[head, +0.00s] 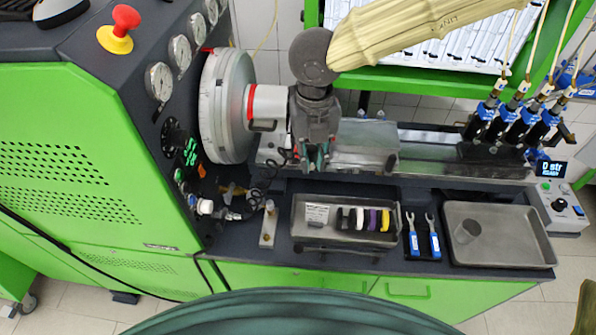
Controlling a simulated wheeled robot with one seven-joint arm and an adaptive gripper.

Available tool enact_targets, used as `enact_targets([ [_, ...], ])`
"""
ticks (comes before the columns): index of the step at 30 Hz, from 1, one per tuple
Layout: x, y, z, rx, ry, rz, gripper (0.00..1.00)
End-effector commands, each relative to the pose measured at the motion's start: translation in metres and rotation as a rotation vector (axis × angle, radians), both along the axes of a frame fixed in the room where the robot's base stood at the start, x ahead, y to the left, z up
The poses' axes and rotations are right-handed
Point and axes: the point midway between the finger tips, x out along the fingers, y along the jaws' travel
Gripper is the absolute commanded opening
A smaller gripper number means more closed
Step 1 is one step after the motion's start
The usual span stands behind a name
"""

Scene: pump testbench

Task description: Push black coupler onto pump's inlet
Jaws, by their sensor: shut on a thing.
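My gripper (315,158) points down over the bench, just right of the white cylinder with a red ring (268,104). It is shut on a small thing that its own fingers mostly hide. I cannot tell whether this is the black coupler. The pump and its inlet cannot be made out clearly; my gripper covers that spot. Black pieces (358,219) stand in a row with white, purple and yellow ones in a grey tray (312,243) in front of my gripper.
A large round flange (226,106) and gauges (159,82) are at left. A metal block (366,142) lies right of my gripper along the rail. Blue fittings with hoses (510,122) stand at right.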

Motion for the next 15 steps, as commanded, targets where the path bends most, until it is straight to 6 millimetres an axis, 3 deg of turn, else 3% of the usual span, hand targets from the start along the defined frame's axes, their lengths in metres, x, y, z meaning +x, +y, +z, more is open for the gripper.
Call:
enact_targets([
  [13,0.077,-0.037,0.0,0.0,0.0,-0.005,0.0],
  [15,0.09,-0.035,0.0,0.0,0.0,-0.003,0.0],
])
